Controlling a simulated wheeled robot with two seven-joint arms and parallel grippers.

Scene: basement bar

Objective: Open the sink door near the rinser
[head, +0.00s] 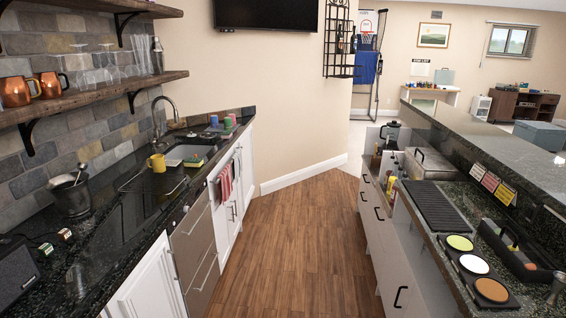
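The sink (186,154) is set into the dark counter on the left, with a curved metal faucet (160,122) beside it. I cannot make out the rinser clearly. Neither of my grippers shows in the head view, and nothing of mine touches the doors.
Wooden floor (290,240) runs clear between the two counters. Drawer fronts (196,246) and another white cabinet (150,285) are nearer on the left. The right counter (490,140) has white cabinets below (385,235). A beige wall (262,110) closes the far left end.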

